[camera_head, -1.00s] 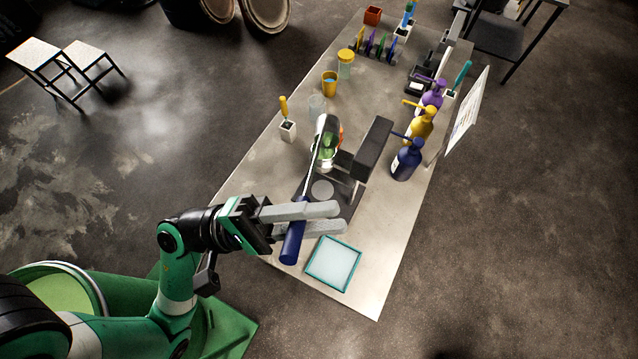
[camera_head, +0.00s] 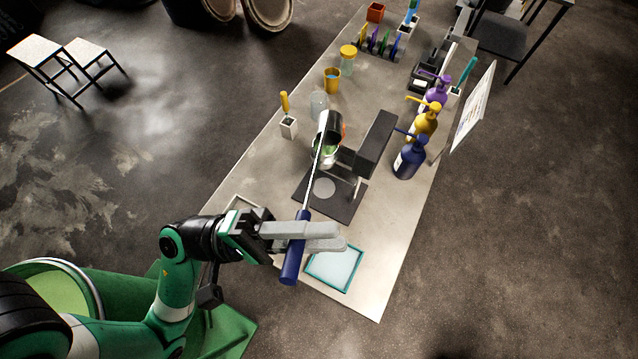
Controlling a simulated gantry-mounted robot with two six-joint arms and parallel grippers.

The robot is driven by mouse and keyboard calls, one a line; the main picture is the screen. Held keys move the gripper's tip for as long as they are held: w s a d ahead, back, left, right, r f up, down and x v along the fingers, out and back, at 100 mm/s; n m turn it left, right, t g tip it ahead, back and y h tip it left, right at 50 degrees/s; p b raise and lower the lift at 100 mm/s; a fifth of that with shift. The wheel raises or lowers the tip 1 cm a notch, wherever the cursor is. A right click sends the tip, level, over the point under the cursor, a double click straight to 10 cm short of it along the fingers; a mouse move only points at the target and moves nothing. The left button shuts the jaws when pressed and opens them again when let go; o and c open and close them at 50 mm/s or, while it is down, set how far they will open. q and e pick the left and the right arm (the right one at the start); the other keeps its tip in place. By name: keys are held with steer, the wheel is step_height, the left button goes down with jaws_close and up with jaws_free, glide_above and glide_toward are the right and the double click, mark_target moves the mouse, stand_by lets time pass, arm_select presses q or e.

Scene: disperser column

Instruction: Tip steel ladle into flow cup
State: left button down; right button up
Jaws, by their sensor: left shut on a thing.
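My left gripper (camera_head: 318,239) is shut on the blue handle (camera_head: 293,263) of the steel ladle, over the near end of the table. The thin ladle shaft (camera_head: 311,184) runs away from the handle toward a shiny round vessel (camera_head: 331,125) by the dark stand. Its dark opening faces me and shows some green inside. I cannot tell whether this vessel is the ladle's bowl or something behind it. An orange part shows at its right edge. I cannot pick out the flow cup with certainty. My right gripper is not in view.
A dark stand (camera_head: 374,146) rises from a black base plate (camera_head: 343,204). Blue (camera_head: 408,160), yellow (camera_head: 424,124) and purple pump bottles line the right edge. A teal-rimmed tray (camera_head: 334,288) lies near the front. A clear jar and yellow cup (camera_head: 332,81) stand farther back.

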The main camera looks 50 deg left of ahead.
arm_select(q)
steer(key=shift+s+d+f+m+g+h+b, duration=0.15)
steer(key=shift+s+d+f+m+g+b, duration=0.15)
steer(key=shift+f+m+b, duration=0.3)
steer(key=shift+s+d+f+m+g+h+b, duration=0.15)
steer(key=shift+s+d+f+m+b, duration=0.2)
steer(key=shift+f, duration=0.45)
steer(key=shift+s+d+f+m+g+h+b, duration=0.15)
steer(key=shift+s+f+m+g+b, duration=0.1)
steer(key=shift+f+m+b, duration=0.3)
steer(key=shift+f, duration=0.2)
stand_by(0.5)
steer(key=r, duration=0.1)
steer(key=r+n+p, duration=0.1)
steer(key=w+a+r+n+t+p, duration=0.1)
steer(key=shift+w+y, duration=0.1)
steer(key=shift+y, duration=0.25)
steer(key=shift+f, duration=0.1)
